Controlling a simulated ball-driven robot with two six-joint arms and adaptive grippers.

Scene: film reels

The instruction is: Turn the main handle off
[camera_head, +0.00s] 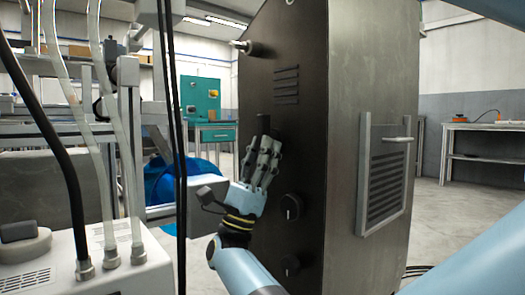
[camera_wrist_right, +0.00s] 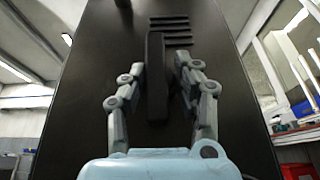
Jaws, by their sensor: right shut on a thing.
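The main handle (camera_head: 243,130) is a dark lever on the black front of a tall metal cabinet (camera_head: 358,75). It stands roughly upright, and its upper part shows above my fingers in the head view. My right gripper (camera_head: 264,147) is at the cabinet front, shut on the handle. In the right wrist view the handle (camera_wrist_right: 157,75) rises between the grey fingers of the right gripper (camera_wrist_right: 159,68). Its lower part and the exact finger contact are hard to see. My left gripper is not in view.
Two round knobs, an upper one (camera_head: 291,207) and a lower one (camera_head: 290,265), sit below the handle. Vent slots (camera_head: 286,85) are above it. A white machine (camera_head: 75,270) with hoses stands at left. A workbench (camera_head: 480,126) is far right, with open floor before it.

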